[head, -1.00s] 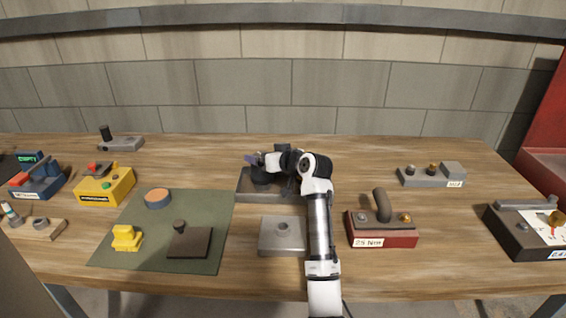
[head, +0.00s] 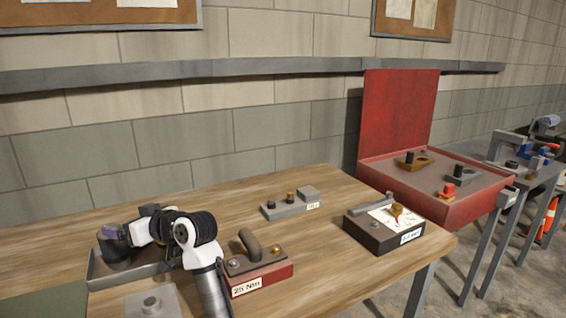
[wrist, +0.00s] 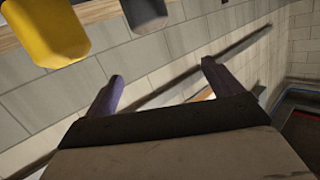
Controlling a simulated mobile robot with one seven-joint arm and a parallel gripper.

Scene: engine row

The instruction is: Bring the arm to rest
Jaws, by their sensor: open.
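My arm reaches over the workbench (head: 330,291) from the lower middle of the head view and folds at a black-ringed joint. My gripper (wrist: 160,80) shows in the wrist view with two purple-grey fingers set well apart and nothing between them. In the head view its end (head: 108,238) sits at the far left, above or in front of a dark grey tray (head: 95,272); I cannot tell whether it touches the tray. The wrist view looks along the block wall, with yellow and grey rounded shapes at its upper left.
A red box labelled 25 Nm (head: 262,275) stands close right of my arm. A grey block with knobs (head: 290,205) and a dark box with a dial (head: 385,232) lie farther right. An open red case (head: 430,200) stands beyond the bench's right edge. A grey plate (head: 150,303) is near the front.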

